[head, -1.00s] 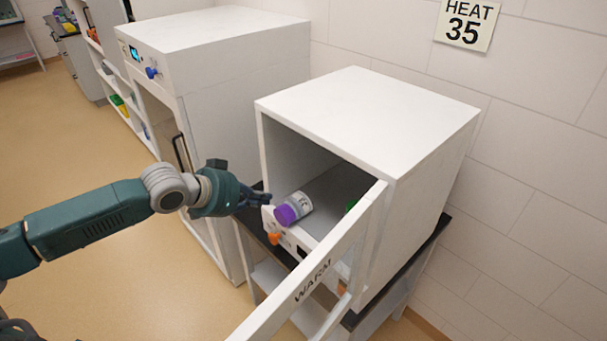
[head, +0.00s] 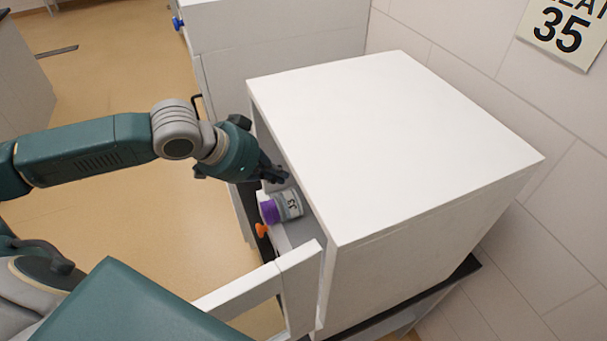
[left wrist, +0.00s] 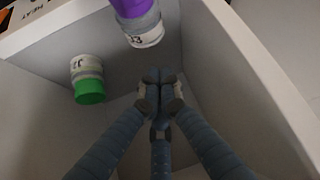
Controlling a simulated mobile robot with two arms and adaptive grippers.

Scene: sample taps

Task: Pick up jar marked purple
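The jar with a purple cap (head: 285,206) lies on its side just inside the open front of the white warm cabinet (head: 390,140), cap toward the opening. It also shows at the top of the left wrist view (left wrist: 146,28), partly cut off by the frame edge. My left gripper (head: 274,174) is at the cabinet opening, just beyond the jar in the head view and apart from it. In the left wrist view its fingertips (left wrist: 160,78) come together with nothing held between them. My right gripper is not in view.
A green-capped jar (left wrist: 88,80) is inside the cabinet, hidden in the head view. The open cabinet door (head: 255,285) sticks out toward me. Another white cabinet (head: 275,60) stands behind, and a tiled wall (head: 560,170) is at right.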

